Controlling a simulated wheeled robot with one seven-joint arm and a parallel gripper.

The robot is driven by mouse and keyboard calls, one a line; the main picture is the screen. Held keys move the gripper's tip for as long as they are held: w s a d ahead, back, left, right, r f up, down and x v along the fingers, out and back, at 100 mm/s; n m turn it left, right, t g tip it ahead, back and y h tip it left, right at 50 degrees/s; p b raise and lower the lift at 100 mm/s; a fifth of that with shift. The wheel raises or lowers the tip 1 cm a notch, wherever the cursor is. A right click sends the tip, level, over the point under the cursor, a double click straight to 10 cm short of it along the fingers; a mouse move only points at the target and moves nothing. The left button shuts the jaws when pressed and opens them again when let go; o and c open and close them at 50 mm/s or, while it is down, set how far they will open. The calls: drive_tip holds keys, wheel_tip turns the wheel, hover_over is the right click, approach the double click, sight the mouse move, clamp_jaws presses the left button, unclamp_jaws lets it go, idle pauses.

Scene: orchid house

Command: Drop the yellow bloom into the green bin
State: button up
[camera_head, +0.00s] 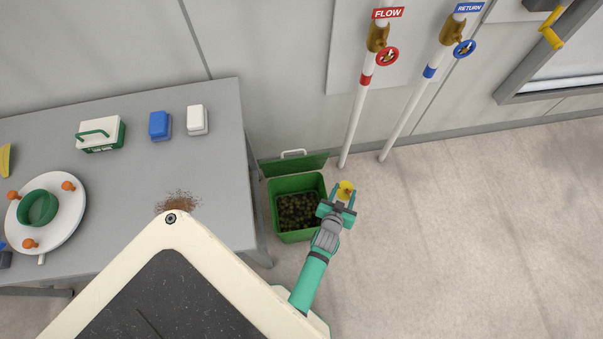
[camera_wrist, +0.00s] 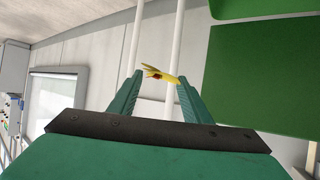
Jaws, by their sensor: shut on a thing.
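My gripper (camera_head: 344,195) is shut on the yellow bloom (camera_head: 346,188). In the wrist view the bloom (camera_wrist: 160,74) is pinched between the two fingertips (camera_wrist: 157,86), and a small red patch shows on it. The green bin (camera_head: 299,182) stands on the floor beside the table, with its lid open and tilted back against the wall side. Dark brown and green matter lies inside it. In the head view my gripper and the bloom appear at the right edge of the bin, and I cannot tell their height above it. Green panels of the bin (camera_wrist: 257,80) seem to fill the wrist view's right side.
FLOW and RETURN pipes (camera_head: 353,125) rise behind the bin. Floor at right is clear.

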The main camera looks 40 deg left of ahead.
drive_tip(key=s+a+f+n+g+y, duration=0.1)
drive_tip(key=s+a+f+n+y, duration=0.1)
drive_tip(key=s+a+f, duration=0.3)
drive_tip(key=s+a+f+n+g+y, duration=0.1)
drive_tip(key=s+a+f+n, duration=0.15)
drive_tip(key=a, duration=0.55)
drive_tip(key=shift+m, duration=0.45)
drive_tip(key=shift+s+f, duration=0.2)
drive_tip(key=shift+f, duration=1.1)
drive_tip(key=shift+s+f, duration=0.15)
drive_tip(key=shift+f, duration=1.15)
drive_tip(key=o, duration=1.1)
drive_tip(key=shift+c, duration=0.2)
drive_tip(key=shift+s, duration=0.1)
drive_tip(key=v, duration=1)
drive_tip(key=shift+s+d, duration=0.3)
drive_tip(key=shift+d, duration=0.05)
